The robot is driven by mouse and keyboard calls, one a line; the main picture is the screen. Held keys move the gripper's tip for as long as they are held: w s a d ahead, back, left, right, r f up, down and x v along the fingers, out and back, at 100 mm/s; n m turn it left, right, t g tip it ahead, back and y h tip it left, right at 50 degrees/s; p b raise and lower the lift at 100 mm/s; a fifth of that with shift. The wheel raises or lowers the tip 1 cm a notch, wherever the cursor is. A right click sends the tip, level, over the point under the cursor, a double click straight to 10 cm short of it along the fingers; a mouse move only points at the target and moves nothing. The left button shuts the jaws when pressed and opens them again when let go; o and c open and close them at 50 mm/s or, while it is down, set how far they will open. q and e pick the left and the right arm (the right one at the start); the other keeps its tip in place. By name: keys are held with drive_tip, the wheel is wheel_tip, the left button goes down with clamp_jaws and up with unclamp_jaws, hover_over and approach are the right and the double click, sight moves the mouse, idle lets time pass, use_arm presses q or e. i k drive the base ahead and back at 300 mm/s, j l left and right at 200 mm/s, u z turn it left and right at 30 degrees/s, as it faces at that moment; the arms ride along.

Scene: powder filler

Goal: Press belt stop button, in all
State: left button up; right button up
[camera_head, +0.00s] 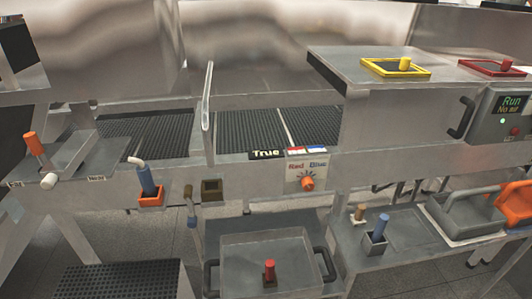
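A grey control box (497,119) is on the machine at the right edge. Its small screen (511,104) reads "Run" and "No err". A green light shows below the screen, and a small red button (516,131) is at the box's lower right. I cannot tell whether this is the belt stop button. Dark ridged belts (147,134) run behind the front rail. An orange knob (307,184) sits on a plate marked "Red" and "Blue" in the middle of the rail. Neither of my grippers is in view.
A black handle (462,118) sticks out left of the control box. A yellow-framed hatch (380,68) and a red-framed hatch (492,69) are on top. An orange-topped lever (34,144) stands at left.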

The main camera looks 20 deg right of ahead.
sight(515, 131)
drive_tip(key=z, duration=2.2)
